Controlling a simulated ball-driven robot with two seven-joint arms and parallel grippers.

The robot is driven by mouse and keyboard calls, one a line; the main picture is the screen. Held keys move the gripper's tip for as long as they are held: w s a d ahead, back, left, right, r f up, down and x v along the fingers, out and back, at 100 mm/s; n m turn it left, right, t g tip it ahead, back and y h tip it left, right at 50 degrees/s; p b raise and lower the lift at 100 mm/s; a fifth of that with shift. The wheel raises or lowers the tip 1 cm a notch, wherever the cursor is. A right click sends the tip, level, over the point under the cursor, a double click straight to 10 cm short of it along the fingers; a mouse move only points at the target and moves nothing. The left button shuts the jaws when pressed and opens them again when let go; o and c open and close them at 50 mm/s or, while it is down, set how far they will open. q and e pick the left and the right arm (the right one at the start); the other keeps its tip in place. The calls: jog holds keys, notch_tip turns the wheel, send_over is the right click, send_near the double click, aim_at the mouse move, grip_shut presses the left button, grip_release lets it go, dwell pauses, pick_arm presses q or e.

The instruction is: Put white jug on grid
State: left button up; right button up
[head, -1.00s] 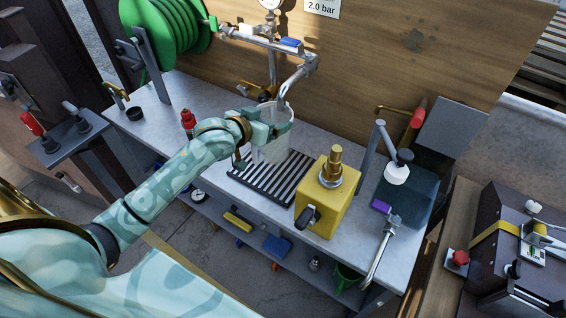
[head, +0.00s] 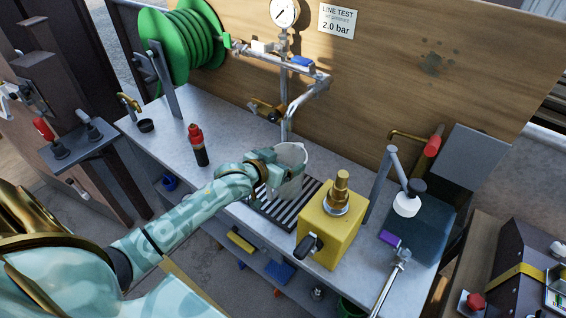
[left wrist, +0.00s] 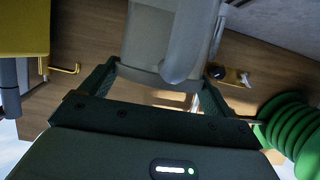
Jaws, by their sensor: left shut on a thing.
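The white jug (head: 291,168) is in the head view, at the far end of my left arm, over the back part of the black-and-silver grid (head: 268,211). My left gripper (head: 280,177) is shut on the jug. In the left wrist view the jug (left wrist: 160,35) stands between the two fingers (left wrist: 158,80), with its handle towards the camera. The gripper and jug hide part of the grid. I cannot tell whether the jug's base touches the grid. My right gripper is not in view.
A yellow block with a brass fitting (head: 328,228) stands just right of the grid. A metal spout pipe (head: 300,98) comes down behind the jug. A red-and-black bottle (head: 198,145) stands to the left. The bench top (head: 228,132) is clear between bottle and pipe.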

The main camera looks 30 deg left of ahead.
pick_arm(q)
jog(key=shift+r, duration=0.15)
jog(key=o, duration=0.9)
jog(key=shift+o, duration=1.1)
jog(key=p+v, duration=0.3)
jog(key=v, duration=0.9)
